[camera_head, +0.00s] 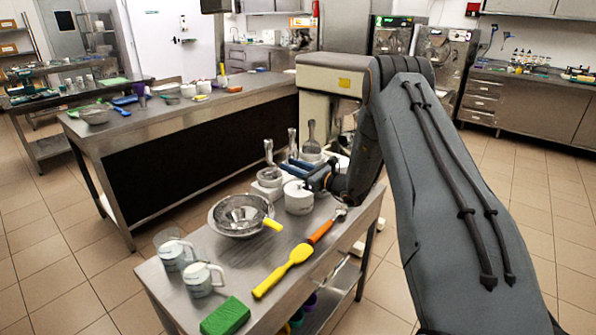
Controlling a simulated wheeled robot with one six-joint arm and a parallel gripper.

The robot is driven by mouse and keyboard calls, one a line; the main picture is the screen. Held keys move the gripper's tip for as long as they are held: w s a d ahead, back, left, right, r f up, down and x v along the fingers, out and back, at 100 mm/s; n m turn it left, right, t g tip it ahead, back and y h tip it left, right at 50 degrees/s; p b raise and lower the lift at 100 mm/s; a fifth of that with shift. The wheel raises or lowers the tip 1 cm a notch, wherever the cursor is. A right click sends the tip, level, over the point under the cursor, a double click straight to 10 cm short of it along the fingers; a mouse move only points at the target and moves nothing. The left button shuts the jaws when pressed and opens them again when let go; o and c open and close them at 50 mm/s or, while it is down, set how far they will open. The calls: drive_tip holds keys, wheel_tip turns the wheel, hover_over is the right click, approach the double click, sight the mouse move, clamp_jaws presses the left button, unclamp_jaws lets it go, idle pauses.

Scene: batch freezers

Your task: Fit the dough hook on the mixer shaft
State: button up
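A cream, box-shaped machine head with a yellow label, apparently the mixer (322,75), stands at the far end of the near steel table, partly behind my arm. Its shaft is hidden or too small to make out. My gripper (312,182) is low over the table's far end, beside a white round container (298,199). Several metal tools with upright handles (269,153) stand in white holders just left of my gripper. I cannot tell which, if any, is the dough hook.
The near steel table (165,290) holds a metal bowl (228,230), clear jugs (203,280), a green sponge (225,316), a yellow spatula (283,271) and an orange-handled tool (321,231). A long counter (150,118) stands behind at left. Tiled floor is open at right.

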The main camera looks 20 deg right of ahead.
sight(270, 157)
drive_tip(key=b+x, duration=0.4)
drive_tip(key=x, duration=0.4)
drive_tip(key=shift+w+a+f, duration=0.15)
drive_tip(key=shift+b+x, duration=0.7)
drive_tip(key=shift+x, duration=0.45)
clamp_jaws()
drive_tip(key=c, duration=0.6)
unclamp_jaws()
clamp_jaws()
drive_tip(key=shift+r, duration=0.25)
